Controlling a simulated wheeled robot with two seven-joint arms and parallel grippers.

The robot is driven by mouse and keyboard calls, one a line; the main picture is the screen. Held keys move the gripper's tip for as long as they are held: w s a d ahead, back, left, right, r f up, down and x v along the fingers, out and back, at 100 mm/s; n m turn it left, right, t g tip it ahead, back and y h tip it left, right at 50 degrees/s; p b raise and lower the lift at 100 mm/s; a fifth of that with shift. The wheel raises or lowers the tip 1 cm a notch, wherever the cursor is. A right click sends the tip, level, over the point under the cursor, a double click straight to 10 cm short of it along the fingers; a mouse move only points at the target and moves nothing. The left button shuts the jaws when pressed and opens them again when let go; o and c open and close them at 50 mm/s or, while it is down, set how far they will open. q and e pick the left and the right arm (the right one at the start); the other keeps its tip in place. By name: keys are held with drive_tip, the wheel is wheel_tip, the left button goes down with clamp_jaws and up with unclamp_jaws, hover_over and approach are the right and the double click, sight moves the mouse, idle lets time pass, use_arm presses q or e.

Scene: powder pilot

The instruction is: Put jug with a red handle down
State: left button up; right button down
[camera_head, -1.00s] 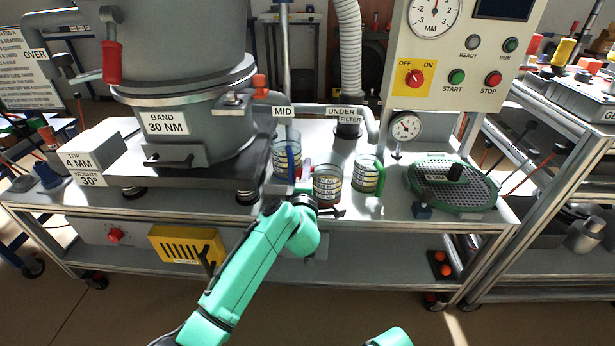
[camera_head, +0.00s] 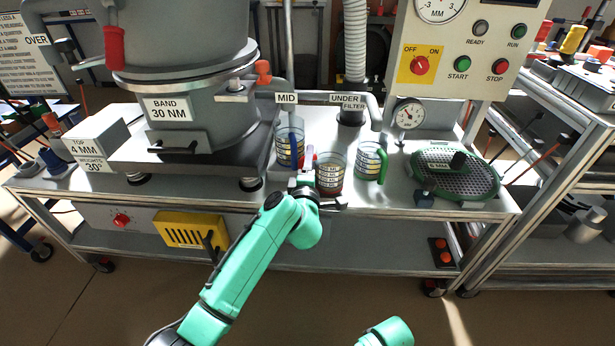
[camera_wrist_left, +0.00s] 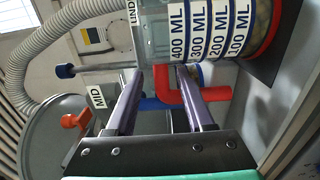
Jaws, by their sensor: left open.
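The jug with a red handle (camera_head: 331,176) is a clear cup with printed level bands, upright at the front of the bench top (camera_head: 400,200). In the left wrist view the jug (camera_wrist_left: 222,30) lies sideways in the picture, and its red handle (camera_wrist_left: 185,97) shows beside and between the fingers. My left gripper (camera_head: 304,184) is at the handle side of this jug. In the left wrist view its two dark fingers (camera_wrist_left: 158,75) are spread apart, so it is open. Whether a finger touches the handle cannot be told. My right gripper is out of view.
A jug with a blue handle (camera_head: 289,146) stands behind left, and one with a green handle (camera_head: 371,162) stands close at right. A green-rimmed sieve (camera_head: 462,176) lies further right. The grey machine (camera_head: 190,110) fills the left of the bench.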

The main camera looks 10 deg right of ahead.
use_arm(q)
drive_tip(key=p+v, duration=0.3)
drive_tip(key=v, duration=0.7)
drive_tip(key=shift+s, duration=0.25)
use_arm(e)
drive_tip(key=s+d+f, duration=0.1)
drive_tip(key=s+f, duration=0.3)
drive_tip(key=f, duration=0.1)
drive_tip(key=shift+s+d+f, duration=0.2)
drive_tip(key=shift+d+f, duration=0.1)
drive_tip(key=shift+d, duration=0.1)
use_arm(q)
drive_tip(key=shift+a+r, duration=0.1)
